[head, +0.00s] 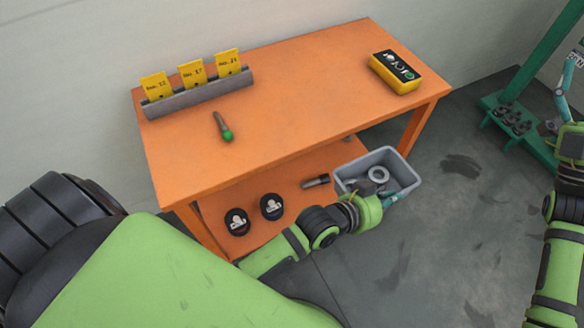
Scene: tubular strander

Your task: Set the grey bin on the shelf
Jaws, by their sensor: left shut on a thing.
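The grey bin (411,180) is an open rectangular tub in front of the right end of the orange table. It holds a pale ring (378,173) and another small part. My left gripper (384,199) is shut on the bin's near rim; its fingertips are partly hidden. The lower shelf (290,203) of the table lies left of and behind the bin. I cannot tell whether the bin touches the shelf or hangs clear of it.
Two dark round tubs (271,206) and a dark cylinder (316,181) lie on the lower shelf. The tabletop (300,95) bears a card rack (199,93), a green-tipped tool (223,127) and a yellow box (395,72). A green stand (513,110) is at right.

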